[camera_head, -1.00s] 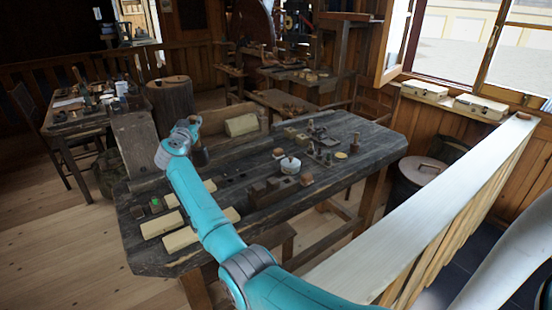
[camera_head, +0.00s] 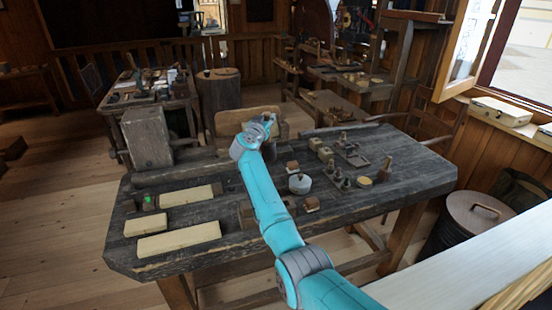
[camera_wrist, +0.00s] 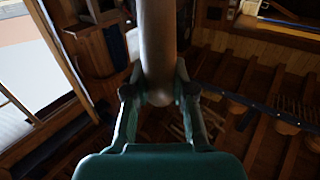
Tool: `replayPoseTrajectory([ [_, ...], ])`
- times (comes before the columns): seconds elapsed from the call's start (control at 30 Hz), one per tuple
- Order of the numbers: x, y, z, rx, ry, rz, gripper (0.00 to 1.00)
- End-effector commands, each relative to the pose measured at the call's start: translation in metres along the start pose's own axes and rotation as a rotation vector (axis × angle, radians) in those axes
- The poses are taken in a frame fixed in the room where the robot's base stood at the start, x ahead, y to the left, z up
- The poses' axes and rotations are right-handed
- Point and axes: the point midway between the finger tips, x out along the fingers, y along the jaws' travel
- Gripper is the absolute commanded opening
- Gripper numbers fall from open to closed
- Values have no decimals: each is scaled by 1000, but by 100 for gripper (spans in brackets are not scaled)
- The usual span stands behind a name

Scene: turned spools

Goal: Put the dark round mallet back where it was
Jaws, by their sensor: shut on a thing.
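In the wrist view, my gripper (camera_wrist: 159,84) is shut on a smooth, brownish round shaft with a rounded end, seemingly the handle of the mallet (camera_wrist: 158,38). The rest of the mallet runs out of the top of that view. In the head view, my teal arm reaches over the dark workbench (camera_head: 390,195), with its wrist above the bench's back part.
Pale wooden blocks (camera_head: 180,238) lie on the bench's left part. A round whitish pot (camera_head: 299,184), small blocks (camera_head: 312,204) and a yellow disc (camera_head: 364,181) stand to the right of my arm. A lidded barrel (camera_head: 476,215) stands on the floor at right.

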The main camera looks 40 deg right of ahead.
Motion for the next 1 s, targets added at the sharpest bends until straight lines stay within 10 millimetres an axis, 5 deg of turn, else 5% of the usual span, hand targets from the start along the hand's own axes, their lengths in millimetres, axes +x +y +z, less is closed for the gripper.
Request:
replayPoseTrajectory([
  [0.2,0,0,37,-2,-1,0,0],
  [0.6,0,0,78,-1,0,1,0],
  [1.0,0,0,85,0,1,0,0],
])
